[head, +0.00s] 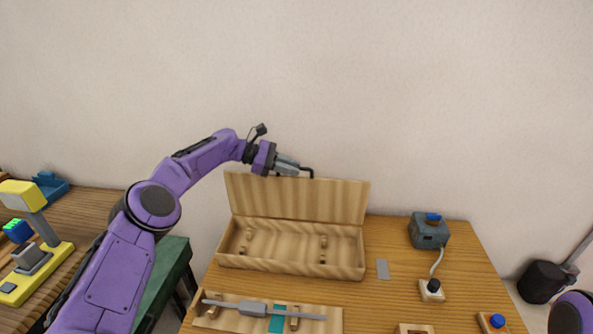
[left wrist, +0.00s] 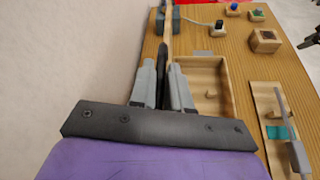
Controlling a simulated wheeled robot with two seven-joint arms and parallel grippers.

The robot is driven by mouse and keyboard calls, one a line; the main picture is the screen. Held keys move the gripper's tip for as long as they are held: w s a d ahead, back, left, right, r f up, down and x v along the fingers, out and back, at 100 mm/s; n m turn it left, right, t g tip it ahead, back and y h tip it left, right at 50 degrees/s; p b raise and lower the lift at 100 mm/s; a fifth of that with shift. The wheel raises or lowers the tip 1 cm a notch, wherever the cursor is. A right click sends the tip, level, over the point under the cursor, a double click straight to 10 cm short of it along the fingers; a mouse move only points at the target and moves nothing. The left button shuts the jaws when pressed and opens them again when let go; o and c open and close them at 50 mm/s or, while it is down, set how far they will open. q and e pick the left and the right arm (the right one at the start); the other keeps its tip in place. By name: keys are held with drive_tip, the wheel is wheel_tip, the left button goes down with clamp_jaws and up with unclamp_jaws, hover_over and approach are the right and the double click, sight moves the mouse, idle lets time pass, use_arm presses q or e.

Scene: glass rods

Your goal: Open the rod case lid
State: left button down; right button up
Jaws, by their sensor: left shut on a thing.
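The wooden rod case (head: 290,268) sits at the back of the table against the wall side. Its lid (head: 297,200) stands up about vertical along the back edge, so the case is open. Inside are two small wooden rests and no rod.
In front lies a wooden tray (head: 210,321) with a grey rod tool (head: 253,308) and a teal strip (head: 277,320). To the right are a grey card (head: 382,269), a grey box (head: 428,232) wired to a black-knobbed block (head: 432,291), and a blue-topped block (head: 496,322).

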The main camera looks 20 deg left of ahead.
use_arm(q)
drive_tip(key=shift+w+f, duration=0.15)
drive_tip(key=shift+w, duration=0.05)
idle(0.4)
drive_tip(key=c, duration=1.2)
unclamp_jaws()
drive_tip(key=shift+o, duration=0.2)
drive_tip(key=shift+w+a, duration=0.1)
